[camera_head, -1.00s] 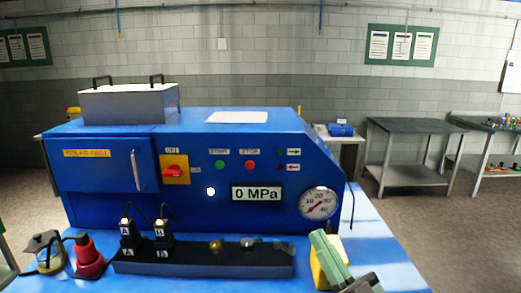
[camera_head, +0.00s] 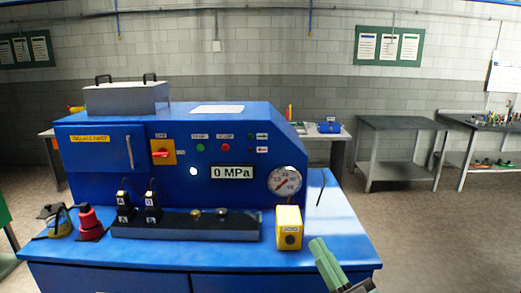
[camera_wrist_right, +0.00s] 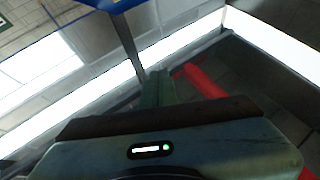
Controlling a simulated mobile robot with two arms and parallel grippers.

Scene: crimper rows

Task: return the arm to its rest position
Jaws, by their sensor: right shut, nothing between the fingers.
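My right gripper (camera_head: 325,262) is at the bottom right of the head view, beside the front right corner of the blue bench (camera_head: 110,253). Its green fingers are closed together and hold nothing. In the right wrist view the closed fingers (camera_wrist_right: 157,88) show above the wrist body, with a blurred background. My left gripper is not in view in either picture.
The blue press machine (camera_head: 205,180) stands on the bench, its display reading 0 MPa. A yellow button box (camera_head: 289,227) is close to my right gripper. A red bottle (camera_head: 89,223) stands at left. Grey tables (camera_head: 400,123) stand behind right, with open floor before them.

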